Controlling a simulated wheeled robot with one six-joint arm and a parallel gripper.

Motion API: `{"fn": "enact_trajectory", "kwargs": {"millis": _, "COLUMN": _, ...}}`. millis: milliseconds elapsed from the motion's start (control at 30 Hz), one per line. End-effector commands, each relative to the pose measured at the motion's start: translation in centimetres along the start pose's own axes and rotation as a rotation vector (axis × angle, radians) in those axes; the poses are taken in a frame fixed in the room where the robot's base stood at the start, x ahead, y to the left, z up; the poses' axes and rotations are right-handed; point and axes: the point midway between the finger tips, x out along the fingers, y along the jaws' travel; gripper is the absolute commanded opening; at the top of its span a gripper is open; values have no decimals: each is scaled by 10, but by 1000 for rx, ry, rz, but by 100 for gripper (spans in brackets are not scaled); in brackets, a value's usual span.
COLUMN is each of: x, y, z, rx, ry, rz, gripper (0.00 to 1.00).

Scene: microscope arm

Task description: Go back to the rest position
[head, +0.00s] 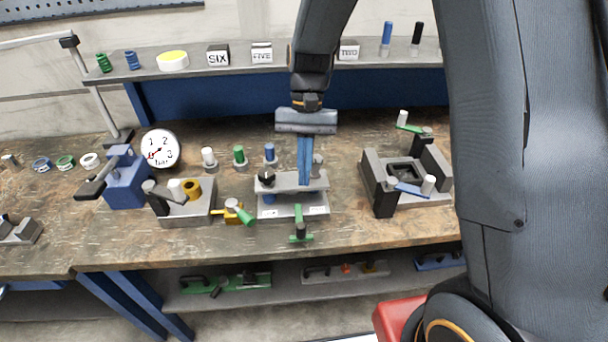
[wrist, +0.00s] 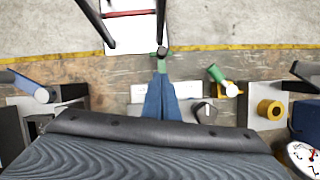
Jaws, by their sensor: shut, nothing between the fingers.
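My gripper (head: 304,180) points down over the middle of the workbench, its blue fingers together with nothing between them. In the head view its tips are at the grey fixture plate (head: 283,181) of the middle station; I cannot tell whether they touch it. In the wrist view my gripper (wrist: 160,78) shows its closed blue fingers in front of the same station, with a green-and-grey handle (wrist: 161,58) just beyond the tips. The fingers and palm hide part of the station.
A vise-like fixture (head: 403,175) with green and blue levers stands right. A grey block with a yellow ring (head: 192,187), a blue press (head: 127,182) and a dial (head: 160,148) stand left. A shelf (head: 190,70) with labelled blocks runs behind. Small pegs stand behind the middle station.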

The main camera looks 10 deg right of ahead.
Motion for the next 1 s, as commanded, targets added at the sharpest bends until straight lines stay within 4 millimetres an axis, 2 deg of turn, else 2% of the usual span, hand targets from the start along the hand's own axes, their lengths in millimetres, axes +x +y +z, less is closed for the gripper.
{"fn": "enact_trajectory", "kwargs": {"millis": 433, "x": 0, "y": 0, "z": 0, "rx": -1, "ry": 2, "rz": 0, "gripper": 0}}
{"fn": "enact_trajectory", "kwargs": {"millis": 533, "x": 3, "y": 7, "z": -2, "rx": -8, "ry": 24, "rz": -3, "gripper": 0}}
{"fn": "enact_trajectory", "kwargs": {"millis": 667, "x": 13, "y": 32, "z": -5, "rx": -40, "ry": 106, "rz": -9, "gripper": 0}}
{"fn": "enact_trajectory", "kwargs": {"millis": 767, "x": 25, "y": 58, "z": -6, "rx": -80, "ry": 200, "rz": -10, "gripper": 0}}
{"fn": "enact_trajectory", "kwargs": {"millis": 900, "x": 44, "y": 92, "z": -2, "rx": -142, "ry": 331, "rz": 0, "gripper": 0}}
{"fn": "enact_trajectory", "kwargs": {"millis": 1000, "x": 56, "y": 110, "z": 2, "rx": -180, "ry": 407, "rz": 10, "gripper": 0}}
